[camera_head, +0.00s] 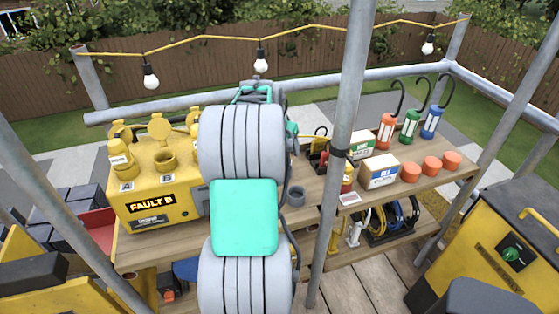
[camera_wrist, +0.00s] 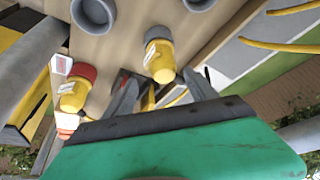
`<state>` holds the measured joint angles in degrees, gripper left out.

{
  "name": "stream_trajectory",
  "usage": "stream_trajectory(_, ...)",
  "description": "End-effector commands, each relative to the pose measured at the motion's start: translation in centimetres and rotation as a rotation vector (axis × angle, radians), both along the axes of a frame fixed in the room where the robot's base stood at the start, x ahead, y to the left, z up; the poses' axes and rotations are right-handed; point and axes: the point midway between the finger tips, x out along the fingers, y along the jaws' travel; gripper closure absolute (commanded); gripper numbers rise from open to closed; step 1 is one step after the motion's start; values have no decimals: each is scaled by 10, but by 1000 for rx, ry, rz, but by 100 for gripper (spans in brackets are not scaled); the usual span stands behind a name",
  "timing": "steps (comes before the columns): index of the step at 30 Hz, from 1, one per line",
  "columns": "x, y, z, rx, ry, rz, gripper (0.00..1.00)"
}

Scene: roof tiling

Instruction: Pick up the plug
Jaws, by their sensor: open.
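A yellow plug-like piece (camera_wrist: 160,62) with a grey top and a white label stands on the wooden bench in the wrist view. A second yellow piece with a red top (camera_wrist: 77,88) is to its left; I cannot tell which is the plug. My gripper (camera_wrist: 160,82) is open and empty, its two grey fingers apart on either side of the near end of the grey-topped piece; contact is not clear. In the head view my arm hides the gripper, and a pole partly covers a yellow and red piece (camera_head: 347,176).
Grey cups (camera_wrist: 92,12) stand on the bench. Small cartons (camera_head: 378,171), orange pots (camera_head: 431,165) and hooked lamps (camera_head: 387,128) are at right. Upright metal poles (camera_head: 340,130) stand close to my arm.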

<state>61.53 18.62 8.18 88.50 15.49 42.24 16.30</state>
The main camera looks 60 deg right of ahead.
Motion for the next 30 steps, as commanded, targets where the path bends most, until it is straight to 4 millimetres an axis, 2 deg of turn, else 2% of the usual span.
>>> stream_trajectory(9, 7, -12, -49, 2, 2, 6, 34)
stream_trajectory(17, 8, -14, -54, 0, 1, 9, 34)
stream_trajectory(30, 8, -14, -54, 0, 1, 9, 70)
